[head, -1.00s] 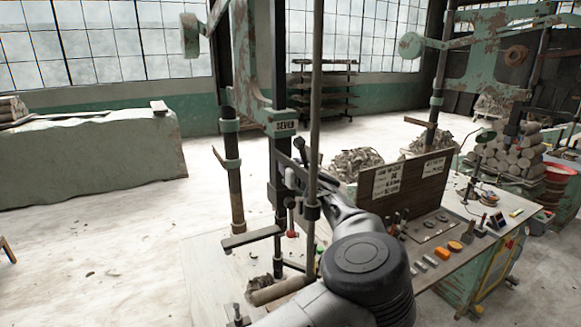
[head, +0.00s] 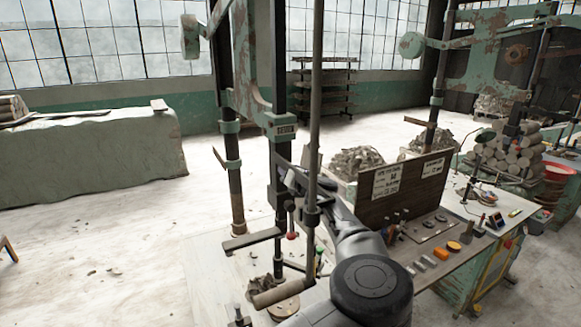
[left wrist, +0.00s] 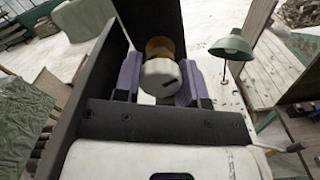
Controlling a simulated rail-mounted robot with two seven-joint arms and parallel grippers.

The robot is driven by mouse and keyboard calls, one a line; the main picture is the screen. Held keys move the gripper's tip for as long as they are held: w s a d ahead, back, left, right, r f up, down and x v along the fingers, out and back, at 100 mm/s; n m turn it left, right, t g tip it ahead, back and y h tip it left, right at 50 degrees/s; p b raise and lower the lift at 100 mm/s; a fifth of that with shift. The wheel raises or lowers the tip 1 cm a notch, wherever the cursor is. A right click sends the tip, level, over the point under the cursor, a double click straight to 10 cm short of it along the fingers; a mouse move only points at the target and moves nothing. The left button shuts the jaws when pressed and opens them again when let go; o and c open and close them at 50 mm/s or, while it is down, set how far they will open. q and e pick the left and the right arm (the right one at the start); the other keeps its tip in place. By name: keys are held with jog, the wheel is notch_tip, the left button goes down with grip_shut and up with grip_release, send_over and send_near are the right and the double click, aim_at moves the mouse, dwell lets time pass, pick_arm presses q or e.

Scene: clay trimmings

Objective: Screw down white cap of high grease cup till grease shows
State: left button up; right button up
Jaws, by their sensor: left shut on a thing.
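The white cap (left wrist: 160,76), with a dark mark on its face, sits between the two purple-padded fingers of my left gripper (left wrist: 158,88) in the left wrist view. The gripper is shut on it. A brass or orange round part (left wrist: 160,46) shows just behind the cap, likely the cup's body. No grease can be made out. My right gripper is not in view.
The vertical rod (head: 316,120) stands close to my wrist. A red-knobbed lever (head: 291,220) hangs just below. A bench with a sign board (head: 392,193) and small tools is at right. A green lamp (left wrist: 231,47) stands right of the gripper in the left wrist view.

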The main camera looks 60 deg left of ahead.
pick_arm(q)
jog(key=m+p, duration=0.1)
jog(key=m, duration=0.1)
jog(key=m+p, duration=0.1)
jog(key=shift+r+m, duration=0.2)
jog(key=shift+m, duration=0.2)
jog(key=m+p, duration=0.2)
jog(key=m, duration=0.1)
jog(key=shift+m+p, duration=0.3)
jog(key=m+p, duration=0.3)
jog(key=m, duration=0.1)
jog(key=shift+m, duration=0.3)
jog(key=shift+m+p, duration=0.55)
jog(key=shift+m, duration=0.15)
jog(key=shift+f+m, duration=0.1)
jog(key=shift+m, duration=0.2)
jog(key=o, duration=0.9)
